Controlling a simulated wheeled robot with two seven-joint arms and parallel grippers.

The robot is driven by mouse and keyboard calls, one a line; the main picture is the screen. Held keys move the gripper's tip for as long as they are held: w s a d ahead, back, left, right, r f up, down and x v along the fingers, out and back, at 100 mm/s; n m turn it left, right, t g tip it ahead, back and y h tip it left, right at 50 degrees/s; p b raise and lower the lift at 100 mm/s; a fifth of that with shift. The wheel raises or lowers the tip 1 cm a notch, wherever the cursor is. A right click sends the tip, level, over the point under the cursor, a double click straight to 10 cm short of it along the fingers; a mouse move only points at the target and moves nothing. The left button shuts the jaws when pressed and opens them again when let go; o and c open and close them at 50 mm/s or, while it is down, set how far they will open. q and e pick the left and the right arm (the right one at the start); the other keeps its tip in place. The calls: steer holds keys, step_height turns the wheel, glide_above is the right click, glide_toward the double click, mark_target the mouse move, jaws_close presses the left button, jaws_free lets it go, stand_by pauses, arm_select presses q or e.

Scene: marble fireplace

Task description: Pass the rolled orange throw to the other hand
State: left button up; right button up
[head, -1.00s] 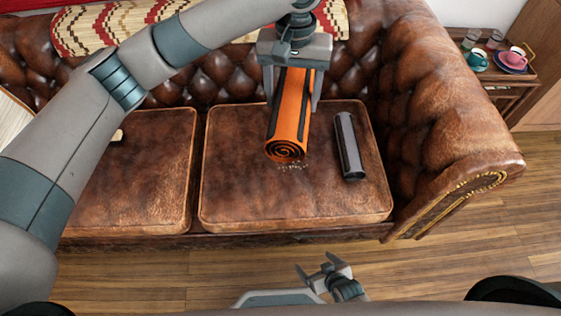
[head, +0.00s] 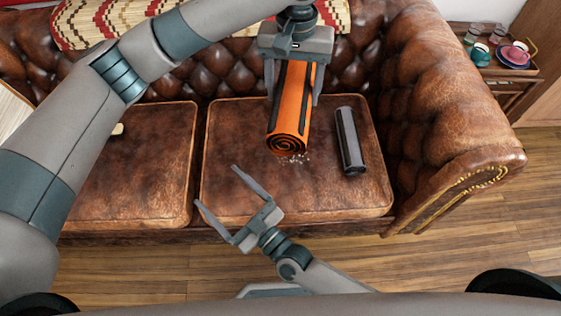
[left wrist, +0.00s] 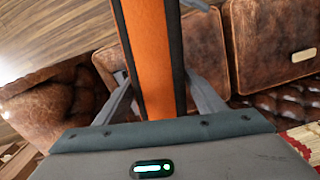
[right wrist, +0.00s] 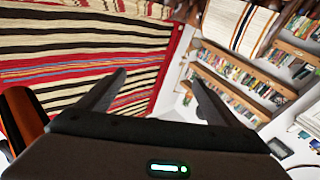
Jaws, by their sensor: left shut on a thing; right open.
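The rolled orange throw (head: 291,110), orange with dark stripes and a spiral end facing me, is held above the right seat cushion of the sofa. My left gripper (head: 292,98) is shut on its far part, with a finger on each side. The left wrist view shows the throw (left wrist: 152,50) running out between the fingers (left wrist: 155,95). My right gripper (head: 215,188) is open and empty, in front of the throw and lower left of its spiral end, apart from it. In the right wrist view, an orange edge (right wrist: 22,115) shows at the left, outside the open fingers (right wrist: 155,85).
A dark grey cylinder (head: 350,142) lies on the right cushion (head: 235,150). The brown leather sofa has a high right arm (head: 440,110). A side table at the right holds cups (head: 480,55) and glasses. Patterned cloth (head: 100,25) lies over the sofa back.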

step_height(320, 180, up, 13)
steer(key=s+m+t, duration=0.1)
steer(key=s+t, duration=0.1)
steer(key=t, duration=0.2)
step_height(320, 180, up, 12)
steer(key=m+t+h, duration=0.4)
steer(key=m+h, duration=0.8)
steer(key=h, duration=0.4)
glide_above(284, 145)
steer(key=s+a, duration=0.2)
steer(key=a, duration=0.2)
steer(key=shift+s+d+f+m+g+h, duration=0.2)
steer(key=shift+d+f+g+h, duration=0.3)
steer(key=shift+d, duration=0.1)
steer(key=shift+s+d+f+m+g+h, duration=0.2)
steer(key=shift+d+f+g+h, duration=0.2)
steer(key=shift+d+g, duration=0.15)
steer(key=f, duration=0.1)
steer(key=f+g, duration=0.1)
steer(key=s+f+g, duration=0.1)
steer(key=shift+s+d+n, duration=0.1)
steer(key=shift+d+n, duration=0.3)
steer(key=shift+s+f+g+y, duration=0.2)
steer(key=shift+f+g+y, duration=0.15)
steer(key=shift+f, duration=0.1)
steer(key=shift+w, duration=0.15)
